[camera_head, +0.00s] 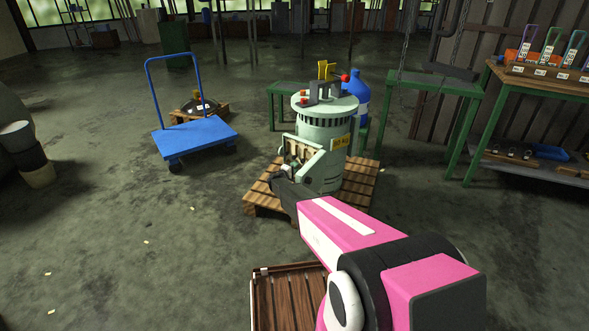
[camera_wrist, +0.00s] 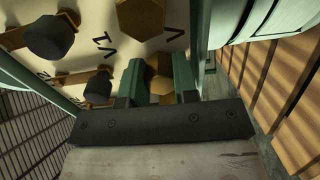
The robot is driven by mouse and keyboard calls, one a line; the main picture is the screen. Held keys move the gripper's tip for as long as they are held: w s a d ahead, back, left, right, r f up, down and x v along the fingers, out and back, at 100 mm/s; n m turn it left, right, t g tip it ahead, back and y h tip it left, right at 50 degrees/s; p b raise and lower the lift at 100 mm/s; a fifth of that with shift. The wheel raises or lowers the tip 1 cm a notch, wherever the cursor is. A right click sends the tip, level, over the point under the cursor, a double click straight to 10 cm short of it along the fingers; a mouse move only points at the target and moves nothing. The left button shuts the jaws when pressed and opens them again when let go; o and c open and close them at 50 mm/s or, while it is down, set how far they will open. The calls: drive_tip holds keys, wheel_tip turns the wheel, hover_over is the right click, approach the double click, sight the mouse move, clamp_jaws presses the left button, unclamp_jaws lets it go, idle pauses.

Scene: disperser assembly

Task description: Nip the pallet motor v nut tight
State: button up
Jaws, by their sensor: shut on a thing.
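The green motor (camera_head: 322,150) stands upright on a wooden pallet (camera_head: 367,185), with its terminal box (camera_head: 301,155) open toward me. My gripper (camera_head: 280,180) reaches to this box. In the wrist view, my gripper's (camera_wrist: 159,74) teal fingers are shut on a brass hex nut (camera_wrist: 162,88), mostly hidden behind them. The pale terminal board (camera_wrist: 90,60) carries a larger brass hex nut (camera_wrist: 141,18) and dark posts (camera_wrist: 50,36). A "V1" marking shows left of the fingers and a V-like mark to their upper right. I cannot tell how tight the held nut is.
The box's green walls (camera_wrist: 183,28) stand close around the fingers. A blue trolley (camera_head: 195,137) is at left. Green tables (camera_head: 437,82) and a blue bottle (camera_head: 355,90) stand behind and right. A wooden crate (camera_head: 290,300) is in front, beside my arm.

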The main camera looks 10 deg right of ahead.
drive_tip(key=shift+s+f+m, duration=0.1)
drive_tip(key=shift+m, duration=1.3)
drive_tip(key=o, duration=0.9)
